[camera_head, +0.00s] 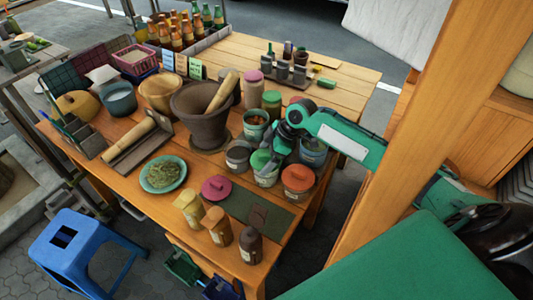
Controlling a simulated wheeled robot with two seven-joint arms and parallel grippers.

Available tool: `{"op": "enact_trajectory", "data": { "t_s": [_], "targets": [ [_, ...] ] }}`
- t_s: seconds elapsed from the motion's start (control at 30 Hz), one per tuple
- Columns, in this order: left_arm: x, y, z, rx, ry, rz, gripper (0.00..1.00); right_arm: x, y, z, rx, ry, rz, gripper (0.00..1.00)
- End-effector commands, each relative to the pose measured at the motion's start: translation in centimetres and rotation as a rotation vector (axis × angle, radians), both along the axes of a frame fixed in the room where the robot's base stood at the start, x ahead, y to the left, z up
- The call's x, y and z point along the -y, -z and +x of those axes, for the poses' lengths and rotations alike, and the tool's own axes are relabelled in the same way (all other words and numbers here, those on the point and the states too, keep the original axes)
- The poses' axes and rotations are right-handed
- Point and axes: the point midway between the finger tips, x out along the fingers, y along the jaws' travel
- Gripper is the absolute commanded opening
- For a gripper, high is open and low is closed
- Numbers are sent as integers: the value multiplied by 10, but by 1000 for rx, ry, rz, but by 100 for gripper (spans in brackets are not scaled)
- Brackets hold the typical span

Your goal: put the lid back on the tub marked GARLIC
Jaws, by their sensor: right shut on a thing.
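My right arm reaches in from the right, and my right gripper (272,156) points down among the tubs at the table's right side. It is shut on a green lid (260,160), seen at the mouth of a tub with a pale label (266,180). I cannot tell whether the lid is seated or just above the rim. The labels are too small to read, so I cannot tell which tub is marked GARLIC. Open tubs stand close by: one at the left (238,158), one behind (255,125), and a bluish one (313,154) partly behind the gripper. My left gripper is out of view.
An orange-lidded tub (297,182) stands close at the right. A pink lid (216,188) lies in front, beside a dark green mat (255,208). A large mortar (203,122) with a pestle stands left. Several small jars (218,228) line the front edge. A wooden post (430,130) rises at right.

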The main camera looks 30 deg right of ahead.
Motion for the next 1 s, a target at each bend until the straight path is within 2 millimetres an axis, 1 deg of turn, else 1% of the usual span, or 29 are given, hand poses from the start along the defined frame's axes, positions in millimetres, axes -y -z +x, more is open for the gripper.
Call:
{"op": "enact_trajectory", "data": {
  "t_s": [0.47, 1.0],
  "targets": [
    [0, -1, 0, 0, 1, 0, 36, 0, 1, 0, -1, 1, -1, 70],
    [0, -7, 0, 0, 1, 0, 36, 0, 1, 0, -1, 1, -1, 70]
  ]
}}
